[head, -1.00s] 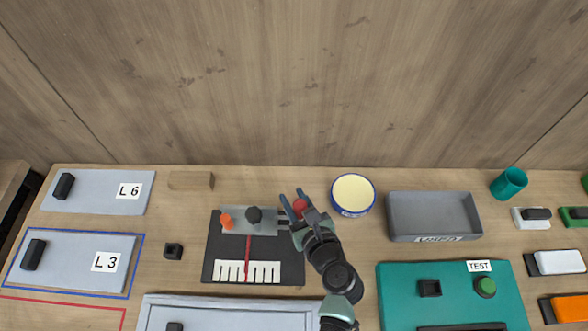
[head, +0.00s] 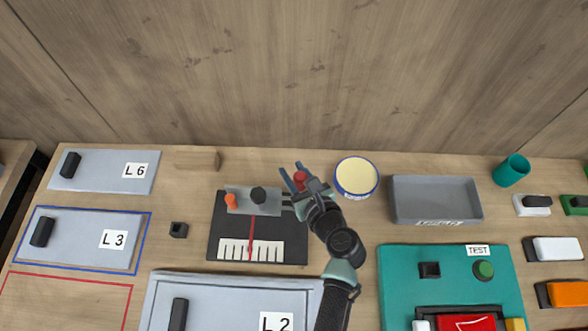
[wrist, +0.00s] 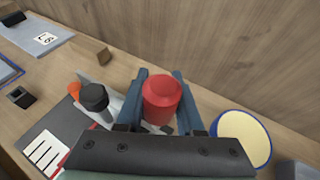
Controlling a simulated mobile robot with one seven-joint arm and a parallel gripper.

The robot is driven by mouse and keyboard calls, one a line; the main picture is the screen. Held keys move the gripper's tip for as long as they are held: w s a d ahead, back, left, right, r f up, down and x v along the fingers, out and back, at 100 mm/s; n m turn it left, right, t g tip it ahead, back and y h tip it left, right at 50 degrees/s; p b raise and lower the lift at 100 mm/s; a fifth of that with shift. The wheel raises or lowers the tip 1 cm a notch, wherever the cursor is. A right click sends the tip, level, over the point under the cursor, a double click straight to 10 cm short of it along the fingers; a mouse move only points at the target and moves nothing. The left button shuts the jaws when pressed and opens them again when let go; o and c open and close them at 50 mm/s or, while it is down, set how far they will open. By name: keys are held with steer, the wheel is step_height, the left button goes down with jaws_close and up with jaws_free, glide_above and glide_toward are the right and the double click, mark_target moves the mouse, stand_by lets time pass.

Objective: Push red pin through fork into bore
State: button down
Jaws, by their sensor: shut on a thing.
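The red pin (wrist: 161,98) is upright between the two blue fingers of my gripper (wrist: 158,92) in the wrist view. In the head view my gripper (head: 299,178) is shut on the red pin (head: 300,175), at the right end of the grey fixture plate. The dark fork (head: 288,203) shows only in part beside the gripper. The bore is hidden under the pin and gripper. I cannot tell how deep the pin sits.
A dark board (head: 226,228) with a white scale and red pointer lies in front of the plate. A round cream-topped tub (head: 357,176) stands close right of the gripper, then a grey tray (head: 436,199). A wooden block (head: 197,160) lies back left. A wooden wall rises behind.

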steer(key=shift+f+b, duration=1.4)
steer(key=shift+f, duration=0.7)
steer(key=shift+p, duration=0.55)
steer(key=shift+f+b, duration=2.25)
steer(key=shift+f, duration=0.35)
steer(key=shift+c, duration=2.3)
jaws_free()
steer(key=shift+a, duration=0.1)
steer(key=shift+s+a, duration=0.1)
steer(key=shift+a, duration=0.05)
steer(key=v, duration=1.3)
steer(key=shift+d, duration=0.35)
